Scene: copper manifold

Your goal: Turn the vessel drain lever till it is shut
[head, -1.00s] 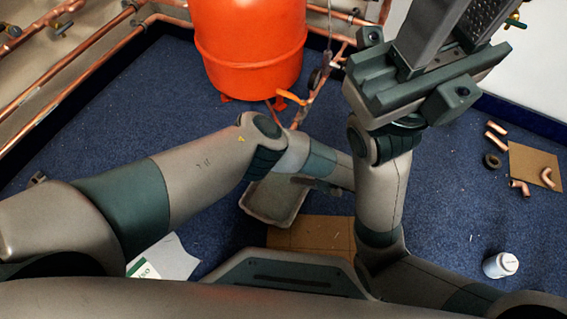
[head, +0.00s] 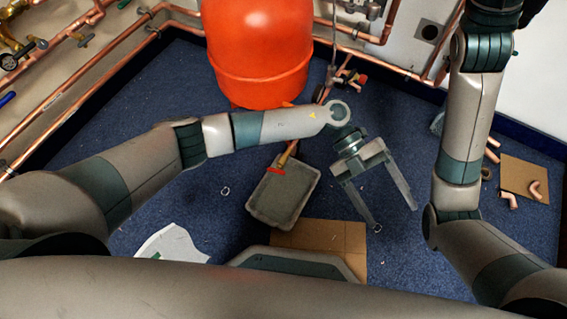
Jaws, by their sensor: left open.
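The red-orange vessel (head: 258,55) stands at the back, upper middle of the head view. Below it, a short copper pipe (head: 288,153) runs down over a grey tray, with a red lever-like piece (head: 277,171) at its lower end, lying across the pipe. This looks like the drain lever; my left forearm hides part of the pipework above it. My left gripper (head: 394,218) is open and empty, its fingers pointing down to the right of the tray, apart from the red piece. My right arm reaches up out of the picture and its gripper is out of view.
The grey tray (head: 252,205) lies on the blue floor, with cardboard (head: 320,240) in front and white paper (head: 172,245) to the left. Copper pipes (head: 385,65) line the wall, with a small red fitting (head: 359,78). Copper elbows (head: 535,190) lie on cardboard at right.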

